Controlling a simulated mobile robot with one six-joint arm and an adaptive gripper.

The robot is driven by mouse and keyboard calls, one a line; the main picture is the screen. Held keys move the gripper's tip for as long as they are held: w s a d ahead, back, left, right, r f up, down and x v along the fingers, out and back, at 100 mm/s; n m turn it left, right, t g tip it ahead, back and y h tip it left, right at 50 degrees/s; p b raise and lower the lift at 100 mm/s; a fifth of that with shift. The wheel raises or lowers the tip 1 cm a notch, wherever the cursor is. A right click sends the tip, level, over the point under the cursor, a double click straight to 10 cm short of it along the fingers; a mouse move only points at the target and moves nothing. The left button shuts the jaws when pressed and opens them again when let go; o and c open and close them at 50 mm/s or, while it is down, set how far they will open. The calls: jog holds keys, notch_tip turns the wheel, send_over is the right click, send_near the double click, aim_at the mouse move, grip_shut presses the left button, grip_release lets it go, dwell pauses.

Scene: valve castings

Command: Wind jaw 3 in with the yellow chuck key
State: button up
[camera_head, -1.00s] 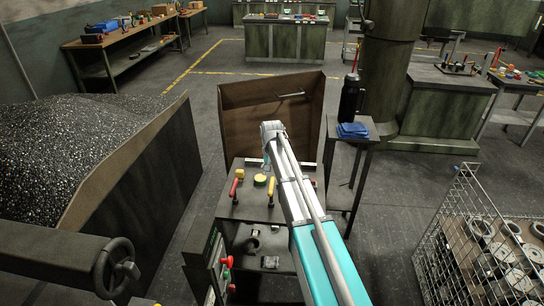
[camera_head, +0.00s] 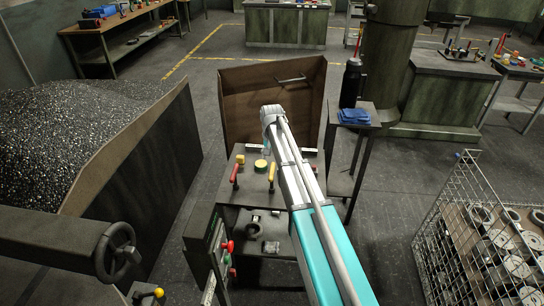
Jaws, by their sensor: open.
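A yellow-handled tool (camera_head: 272,172) stands on the dark machine bench in front of me; it may be the yellow chuck key, but it is too small to be sure. A red-handled tool (camera_head: 235,172) stands to its left. I cannot make out a chuck or a numbered jaw. A dark ring-shaped part (camera_head: 253,230) lies on the lower surface. My teal and white arm reaches over the right side of the bench. Its end bends down behind itself, and I see no gripper fingers.
A yellow block (camera_head: 240,159) and a yellow-green round piece (camera_head: 261,165) sit on the bench before a brown back panel (camera_head: 245,100). A side stand holds a blue cloth (camera_head: 354,116) and black bottle (camera_head: 351,82). A chip bin (camera_head: 150,150) is left, a wire basket (camera_head: 440,225) right.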

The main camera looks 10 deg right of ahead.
aim_at(272, 170)
jog(key=shift+f+b, duration=4.05)
jog(key=shift+f, duration=0.25)
grip_shut()
jog(key=shift+r, duration=0.1)
jog(key=shift+r+p, duration=3.9)
jog(key=shift+p, duration=0.15)
jog(key=shift+s, duration=0.15)
